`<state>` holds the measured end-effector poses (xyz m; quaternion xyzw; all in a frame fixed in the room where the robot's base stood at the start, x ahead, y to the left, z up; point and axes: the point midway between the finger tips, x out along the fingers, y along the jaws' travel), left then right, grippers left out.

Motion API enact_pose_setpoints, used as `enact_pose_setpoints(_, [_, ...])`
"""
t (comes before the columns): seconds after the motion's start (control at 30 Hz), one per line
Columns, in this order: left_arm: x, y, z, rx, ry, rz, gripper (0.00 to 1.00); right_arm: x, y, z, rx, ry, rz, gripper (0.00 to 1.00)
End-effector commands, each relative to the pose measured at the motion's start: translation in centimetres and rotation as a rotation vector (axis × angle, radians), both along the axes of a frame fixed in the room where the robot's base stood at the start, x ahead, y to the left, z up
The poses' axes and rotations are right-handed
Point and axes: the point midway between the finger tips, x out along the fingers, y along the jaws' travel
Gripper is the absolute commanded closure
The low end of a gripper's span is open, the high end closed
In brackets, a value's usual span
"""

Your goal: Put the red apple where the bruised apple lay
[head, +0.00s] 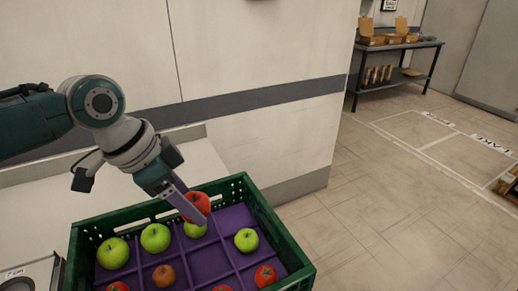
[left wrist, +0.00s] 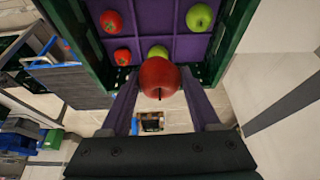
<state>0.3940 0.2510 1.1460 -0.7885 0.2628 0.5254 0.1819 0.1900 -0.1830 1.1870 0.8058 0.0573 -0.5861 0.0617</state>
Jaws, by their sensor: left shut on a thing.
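My left gripper (head: 200,215) is shut on a red apple (head: 197,204), above the back part of the crate. In the left wrist view the red apple (left wrist: 160,77) sits between the two fingers of the left gripper (left wrist: 158,92), stem toward the camera. The green crate (head: 290,243) has a purple divided insert. A brownish apple (head: 164,276) lies in a front-left compartment; I cannot tell whether it is the bruised one. The compartment to its right (head: 208,262) looks empty. My right gripper is not in view.
The held apple partly covers a green apple (head: 195,230). A grey scale-like device (head: 30,275) stands left of the crate. A white wall (head: 260,140) rises behind; a shelf table (head: 395,46) is far right.

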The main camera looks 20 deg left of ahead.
Motion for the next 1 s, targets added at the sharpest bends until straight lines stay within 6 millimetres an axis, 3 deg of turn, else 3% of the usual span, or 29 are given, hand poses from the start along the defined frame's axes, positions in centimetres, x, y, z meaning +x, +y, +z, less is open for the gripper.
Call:
enact_pose_setpoints(0.37, [0.0,0.0,-5.3,0.0,0.0,0.0,0.93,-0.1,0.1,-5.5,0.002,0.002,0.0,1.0])
enact_pose_setpoints(1.0, [0.0,-0.1,-13.5,-0.001,0.001,0.001,0.93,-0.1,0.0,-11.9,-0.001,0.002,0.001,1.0])
